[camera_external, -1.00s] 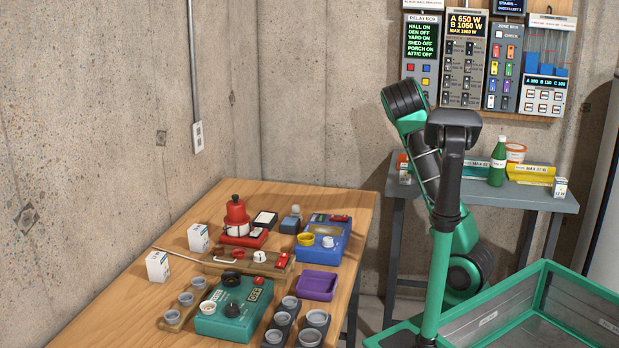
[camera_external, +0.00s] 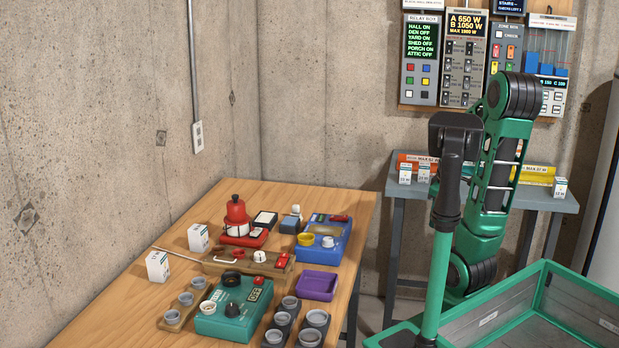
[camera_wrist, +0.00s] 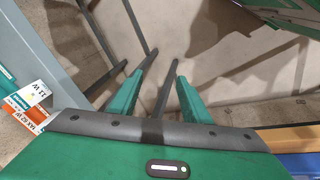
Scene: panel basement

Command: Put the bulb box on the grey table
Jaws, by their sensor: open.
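The grey table (camera_external: 520,201) stands against the back wall, right of centre. Small white bulb boxes stand along its front: two at the left end, a left one (camera_external: 405,174) and a right one (camera_external: 424,173), and another (camera_external: 560,187) at the right end. Two more white boxes (camera_external: 198,238) (camera_external: 158,266) stand on the wooden table. My gripper (camera_wrist: 158,88) is open, with nothing between its fingers, above floor and table legs. In the wrist view, the grey table lies left of it, with a box marked 11 W (camera_wrist: 34,96) near its edge. The external view hides my gripper.
Orange (camera_external: 418,160) and yellow (camera_external: 537,174) strips with wattage labels lie at the back of the grey table. The wooden table (camera_external: 335,200) holds a blue device (camera_external: 325,240), a teal device (camera_external: 235,308) and a purple tray (camera_external: 318,284). A green-framed bin (camera_external: 545,300) is at the lower right.

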